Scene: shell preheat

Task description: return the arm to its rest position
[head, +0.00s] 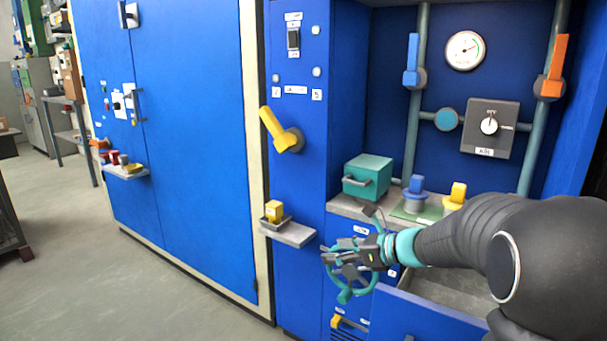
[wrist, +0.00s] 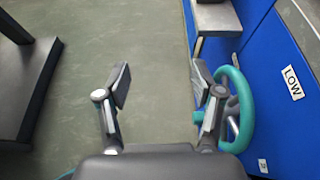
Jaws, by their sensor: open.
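My gripper (head: 326,257) is in front of the blue cabinet, at the height of the teal handwheel (head: 347,294). In the wrist view my gripper (wrist: 160,78) is open, with nothing between its fingers. The handwheel also shows in the wrist view (wrist: 240,108), just right of the right finger. That finger overlaps the wheel's rim in the picture; I cannot tell whether they touch. My arm reaches in from the right in the head view and hides part of the cabinet front.
A small grey shelf (head: 288,235) with a yellow block (head: 273,210) juts out left of my gripper. An open blue drawer (head: 420,318) lies under my arm. A teal box (head: 367,176) stands on the ledge above. The floor (head: 130,270) at left is clear.

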